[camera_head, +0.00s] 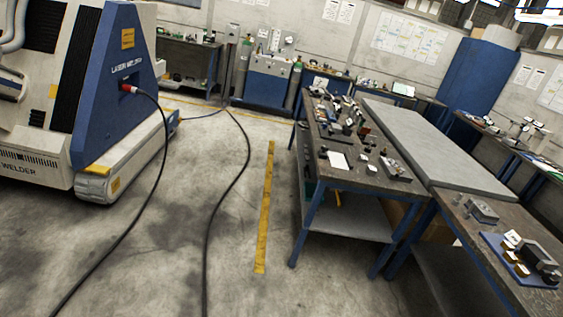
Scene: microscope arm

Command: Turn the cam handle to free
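I cannot make out a cam handle in the head camera view. Several small tools and fixtures lie on the workbench (345,180), too small to tell apart. At the lower right, a blue plate (497,246) on a bench carries a dark grey block and small brass and white pieces; I cannot tell whether a handle is among them. A small grey metal block (482,211) sits behind it. My gripper does not show in this view.
A large white and blue laser welder (120,90) stands at the left. Black cables (163,160) run across the concrete floor. A yellow line (266,205) marks the floor left of the benches. A long grey slab (435,147) lies between benches. The floor at lower centre is open apart from cables.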

